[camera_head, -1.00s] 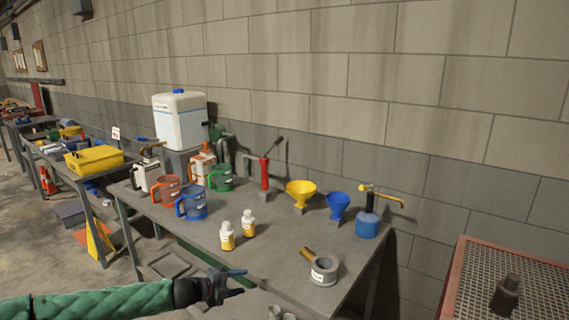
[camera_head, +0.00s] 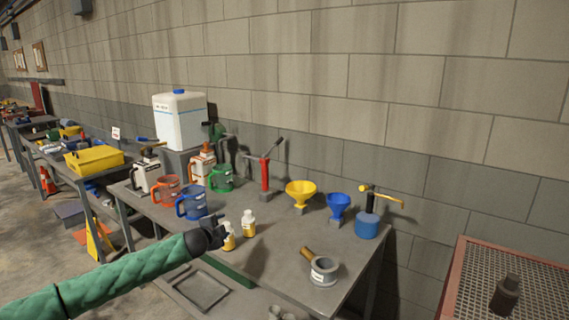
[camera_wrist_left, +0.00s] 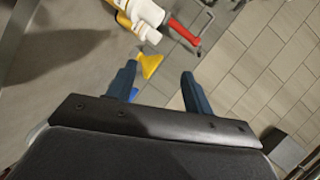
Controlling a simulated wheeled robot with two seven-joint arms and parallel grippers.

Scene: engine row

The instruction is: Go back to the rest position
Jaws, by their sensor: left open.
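My left gripper (camera_head: 217,228) is at the end of my green-sleeved arm, at the front left of the grey workbench (camera_head: 285,254). It partly covers a small white and yellow bottle (camera_head: 229,241) in the head view. A second such bottle (camera_head: 249,224) stands just right of it. In the left wrist view the two dark blue fingers (camera_wrist_left: 160,80) are spread with nothing between them. A white and yellow bottle (camera_wrist_left: 147,14) shows ahead of the fingertips, apart from them. My right gripper is not in view.
Red, blue and green jugs (camera_head: 191,204) stand behind the gripper. A red pump (camera_head: 265,173), yellow funnel (camera_head: 300,190), blue funnel (camera_head: 338,204) and grey wooden-handled pot (camera_head: 323,271) are to the right. The front middle bench top is clear.

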